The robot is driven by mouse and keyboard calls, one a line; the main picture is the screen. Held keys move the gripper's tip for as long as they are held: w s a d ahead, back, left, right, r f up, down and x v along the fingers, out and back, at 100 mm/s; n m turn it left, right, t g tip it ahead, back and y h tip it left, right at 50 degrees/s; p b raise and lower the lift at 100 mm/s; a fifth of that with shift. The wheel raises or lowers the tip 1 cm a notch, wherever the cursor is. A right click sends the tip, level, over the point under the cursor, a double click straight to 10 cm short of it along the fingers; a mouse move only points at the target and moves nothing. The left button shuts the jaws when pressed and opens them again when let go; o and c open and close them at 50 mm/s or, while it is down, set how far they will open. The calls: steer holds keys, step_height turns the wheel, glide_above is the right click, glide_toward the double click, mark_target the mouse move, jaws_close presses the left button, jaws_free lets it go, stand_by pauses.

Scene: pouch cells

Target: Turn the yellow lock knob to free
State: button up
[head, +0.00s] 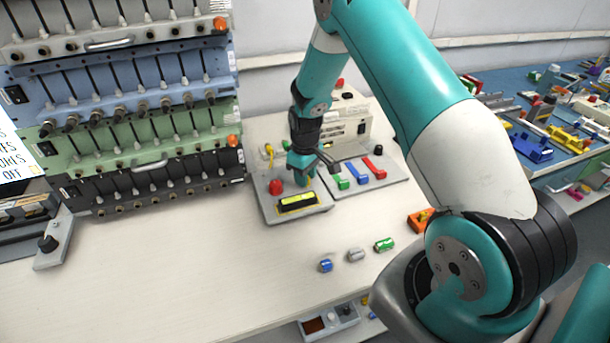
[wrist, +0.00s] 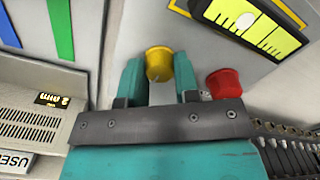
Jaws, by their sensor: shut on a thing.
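The yellow lock knob (wrist: 158,66) is in the wrist view, on a light grey panel beside a red button (wrist: 223,83). My gripper (wrist: 159,58) has its teal fingers on both sides of the knob, shut on it. A pale line shows on the knob's face, but I cannot read its lock position. In the head view, my gripper (head: 302,168) is low over the grey panel (head: 268,211), behind the yellow display (head: 298,201) and near the red button (head: 275,186). The gripper hides the knob there.
Green, blue and red bars (head: 357,172) lie on a plate right of the panel. A beige instrument (head: 350,125) stands behind. Racks of cells (head: 150,165) stand left. Small coloured cylinders (head: 355,255) lie in front; the table's front left is clear.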

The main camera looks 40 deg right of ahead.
steer(key=o, duration=0.9)
step_height(320, 180, up, 18)
steer(key=shift+f+b, duration=0.25)
steer(key=shift+b, duration=0.35)
